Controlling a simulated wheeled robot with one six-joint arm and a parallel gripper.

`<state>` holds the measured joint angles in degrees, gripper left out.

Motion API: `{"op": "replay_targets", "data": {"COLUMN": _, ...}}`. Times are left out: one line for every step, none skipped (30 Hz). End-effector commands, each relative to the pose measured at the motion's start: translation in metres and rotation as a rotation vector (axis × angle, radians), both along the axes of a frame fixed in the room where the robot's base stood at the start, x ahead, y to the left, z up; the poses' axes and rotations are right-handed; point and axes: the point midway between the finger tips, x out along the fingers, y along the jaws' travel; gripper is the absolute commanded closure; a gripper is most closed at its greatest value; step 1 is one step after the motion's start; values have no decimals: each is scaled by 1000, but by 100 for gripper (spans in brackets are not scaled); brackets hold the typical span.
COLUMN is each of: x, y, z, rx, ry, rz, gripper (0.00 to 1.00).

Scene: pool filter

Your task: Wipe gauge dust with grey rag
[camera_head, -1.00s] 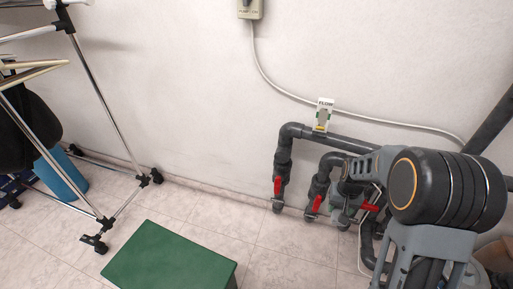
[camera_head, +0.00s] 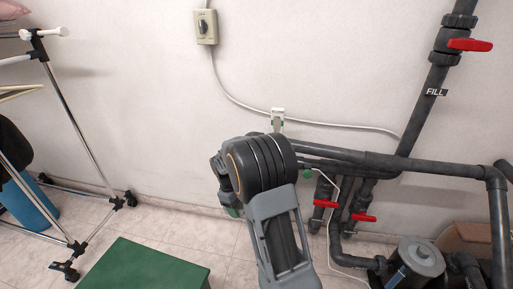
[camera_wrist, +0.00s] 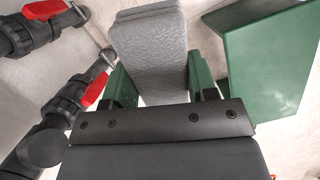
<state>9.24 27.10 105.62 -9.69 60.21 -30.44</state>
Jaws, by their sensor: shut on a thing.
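My gripper (camera_wrist: 158,82) shows in the wrist view with green fingers on both sides of a folded grey rag (camera_wrist: 152,48). It is shut on the rag, which sticks out past the fingers. In the head view my arm mostly hides the gripper, with only a bit of green showing, and I cannot make out the rag.
Dark pipes with red valve handles (camera_head: 326,204) run along the wall at right. A switch box (camera_head: 206,27) hangs above, with a cable. A green box (camera_head: 145,265) stands on the floor, and it also shows in the wrist view (camera_wrist: 270,60). A metal rack (camera_head: 60,100) stands at left.

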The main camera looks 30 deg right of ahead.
Motion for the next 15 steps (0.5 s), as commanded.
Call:
{"op": "replay_targets", "data": {"x": 2, "y": -23, "z": 5, "rx": -45, "ry": 72, "rz": 136, "gripper": 67}}
{"op": "replay_targets", "data": {"x": 3, "y": -34, "z": 11, "rx": -78, "ry": 118, "rz": 227, "gripper": 67}}
{"op": "replay_targets", "data": {"x": 4, "y": -47, "z": 19, "rx": -124, "ry": 173, "rz": 337, "gripper": 67}}
{"op": "replay_targets", "data": {"x": 5, "y": -55, "z": 25, "rx": -161, "ry": 208, "rz": 416, "gripper": 67}}
{"op": "replay_targets", "data": {"x": 6, "y": -63, "z": 30, "rx": -199, "ry": 241, "rz": 491, "gripper": 67}}
{"op": "replay_targets", "data": {"x": 7, "y": -73, "z": 38, "rx": -255, "ry": 279, "rz": 587, "gripper": 67}}
{"op": "replay_targets", "data": {"x": 8, "y": -80, "z": 44, "rx": -298, "ry": 306, "rz": 657, "gripper": 67}}
{"op": "replay_targets", "data": {"x": 9, "y": -86, "z": 49, "rx": -345, "ry": 330, "rz": 724, "gripper": 67}}
{"op": "replay_targets", "data": {"x": 11, "y": -94, "z": 57, "rx": -409, "ry": 356, "rz": 813, "gripper": 67}}
{"op": "replay_targets", "data": {"x": 12, "y": -100, "z": 63, "rx": -459, "ry": 375, "rz": 877, "gripper": 67}}
{"op": "replay_targets", "data": {"x": 14, "y": -105, "z": 69, "rx": -511, "ry": 388, "rz": 938, "gripper": 67}}
{"op": "replay_targets", "data": {"x": 16, "y": -111, "z": 76, "rx": -581, "ry": 403, "rz": 1014, "gripper": 67}}
{"op": "replay_targets", "data": {"x": 17, "y": -116, "z": 82, "rx": -634, "ry": 410, "rz": 1069, "gripper": 67}}
{"op": "replay_targets", "data": {"x": 19, "y": -120, "z": 88, "rx": -688, "ry": 416, "rz": 1119, "gripper": 67}}
{"op": "replay_targets", "data": {"x": 21, "y": -125, "z": 95, "rx": -757, "ry": 420, "rz": 1182, "gripper": 67}}
